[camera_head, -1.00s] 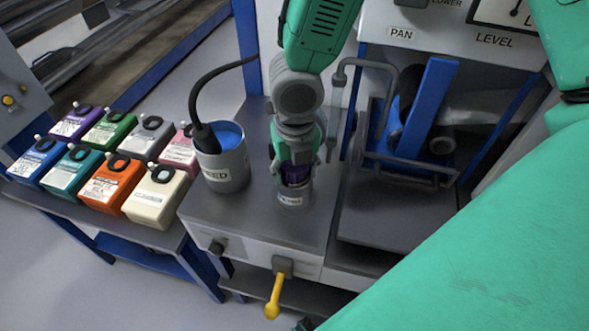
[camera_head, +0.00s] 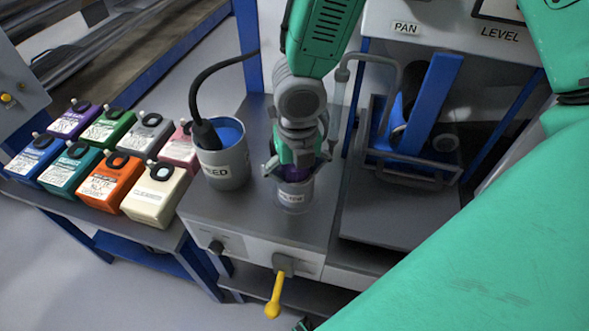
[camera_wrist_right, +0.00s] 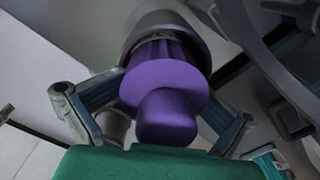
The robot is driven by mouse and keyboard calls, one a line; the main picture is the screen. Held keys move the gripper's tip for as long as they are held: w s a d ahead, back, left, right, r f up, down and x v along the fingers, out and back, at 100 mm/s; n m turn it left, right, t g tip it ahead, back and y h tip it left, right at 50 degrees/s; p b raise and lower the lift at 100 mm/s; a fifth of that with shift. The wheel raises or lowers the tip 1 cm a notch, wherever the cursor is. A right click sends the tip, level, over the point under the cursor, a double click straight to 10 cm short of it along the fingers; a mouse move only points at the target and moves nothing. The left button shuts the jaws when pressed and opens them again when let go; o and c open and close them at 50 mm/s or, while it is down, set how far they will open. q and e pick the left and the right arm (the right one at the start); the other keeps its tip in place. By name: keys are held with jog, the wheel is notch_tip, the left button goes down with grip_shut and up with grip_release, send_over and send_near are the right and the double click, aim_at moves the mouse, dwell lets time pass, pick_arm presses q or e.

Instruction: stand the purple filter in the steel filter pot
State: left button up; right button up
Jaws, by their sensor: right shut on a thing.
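The steel filter pot (camera_head: 294,197) stands on the grey bench in the head view, its label facing forward. The purple filter (camera_head: 294,173) is at the pot's mouth, under my right gripper (camera_head: 295,168). In the wrist view the filter (camera_wrist_right: 168,85) shows a round knob, a wide flange and a pleated body reaching into the pot (camera_wrist_right: 160,20). My right gripper's fingers (camera_wrist_right: 165,90) are on both sides of the flange, shut on the filter, with their links spread wide. The filter's lower end is hidden inside the pot.
A grey pot with blue contents (camera_head: 228,165) and a black hose stands close left of the filter pot. Several coloured canisters (camera_head: 110,182) sit on the left shelf. A metal frame with blue bars (camera_head: 415,150) stands on the right. A yellow handle (camera_head: 274,296) sticks out in front.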

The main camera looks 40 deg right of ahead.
pick_arm(q)
jog(key=shift+f, duration=0.1)
pick_arm(e)
jog(key=shift+s+d+f, duration=0.2)
jog(key=shift+s+f, duration=0.15)
jog(key=shift+f, duration=0.1)
jog(key=o, duration=1.6)
jog(key=shift+o, duration=0.2)
jog(key=shift+r, duration=0.2)
jog(key=r, duration=0.2)
jog(key=w+r, duration=0.1)
jog(key=r, duration=0.1)
jog(key=shift+d+r, duration=0.15)
jog(key=shift+d, duration=0.05)
jog(key=r, duration=0.5)
jog(key=a+r, duration=0.1)
jog(key=r, duration=0.1)
jog(key=shift+s+r, duration=0.2)
jog(key=shift+r, duration=0.05)
pick_arm(q)
jog(key=shift+w+d, duration=0.1)
jog(key=shift+w, duration=0.15)
pick_arm(e)
jog(key=shift+a+r, duration=0.25)
jog(key=shift+r, duration=0.1)
